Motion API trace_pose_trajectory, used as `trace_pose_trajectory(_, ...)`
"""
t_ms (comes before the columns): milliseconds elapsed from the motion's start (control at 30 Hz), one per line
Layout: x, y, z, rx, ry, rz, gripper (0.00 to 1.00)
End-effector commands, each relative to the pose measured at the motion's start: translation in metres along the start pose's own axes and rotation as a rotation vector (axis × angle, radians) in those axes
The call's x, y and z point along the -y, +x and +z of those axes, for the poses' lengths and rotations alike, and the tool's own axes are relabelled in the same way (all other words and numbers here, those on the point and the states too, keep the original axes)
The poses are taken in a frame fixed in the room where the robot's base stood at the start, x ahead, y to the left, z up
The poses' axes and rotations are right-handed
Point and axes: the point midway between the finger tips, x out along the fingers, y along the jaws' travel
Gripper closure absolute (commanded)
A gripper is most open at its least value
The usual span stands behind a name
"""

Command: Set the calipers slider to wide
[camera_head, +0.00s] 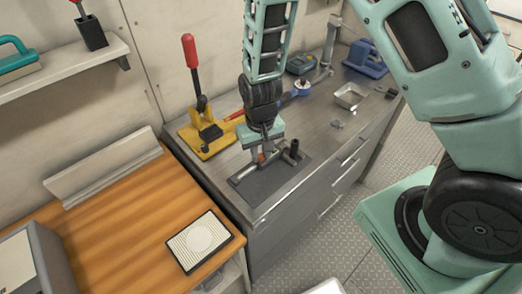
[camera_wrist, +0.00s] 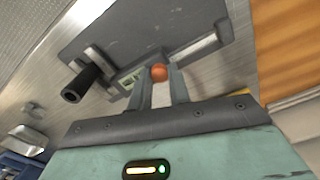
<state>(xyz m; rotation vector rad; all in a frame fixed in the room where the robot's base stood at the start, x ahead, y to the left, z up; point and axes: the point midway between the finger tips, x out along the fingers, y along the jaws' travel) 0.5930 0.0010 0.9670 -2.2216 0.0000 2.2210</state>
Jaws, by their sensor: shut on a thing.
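The calipers lie on a dark grey mat (camera_head: 285,180) on the steel bench; their pale bar (camera_head: 243,175) runs beneath my gripper. The bar (camera_wrist: 203,47) also shows in the wrist view, with a small display window beside the fingers. A round orange knob (camera_wrist: 159,73) on the slider sits between my fingertips. My gripper (camera_head: 263,157) points down over the calipers and is shut on this knob; the wrist view shows a finger on each side of it (camera_wrist: 160,82). A black cylindrical post (camera_wrist: 81,84) stands near one end of the calipers. My fingers hide part of the slider.
A yellow-based press (camera_head: 207,140) with a red-handled lever stands left of the mat. A metal tray (camera_head: 350,96) and a blue tool (camera_head: 366,58) lie farther back. A wooden bench (camera_head: 110,235) holds a striped pad (camera_head: 199,241) in front.

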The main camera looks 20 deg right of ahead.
Motion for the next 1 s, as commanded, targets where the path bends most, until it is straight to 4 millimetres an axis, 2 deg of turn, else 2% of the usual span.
trace_pose_trajectory(133, 0.015, -0.001, 0.005, 0.001, -0.004, 0.0, 1.0)
trace_pose_trajectory(367, 0.015, 0.0, 0.005, 0.001, -0.001, 0.0, 1.0)
trace_pose_trajectory(400, 0.015, 0.0, 0.005, 0.001, -0.001, 0.0, 0.7)
trace_pose_trajectory(433, 0.015, 0.0, 0.005, 0.0, -0.001, 0.0, 0.62)
trace_pose_trajectory(467, 0.015, 0.0, 0.005, 0.001, -0.001, 0.0, 0.59)
trace_pose_trajectory(767, 0.015, -0.002, 0.005, 0.0, -0.001, 0.0, 0.59)
trace_pose_trajectory(867, 0.016, -0.008, 0.004, -0.001, -0.001, -0.001, 0.59)
trace_pose_trajectory(1000, 0.016, -0.029, 0.004, -0.006, -0.001, -0.003, 0.59)
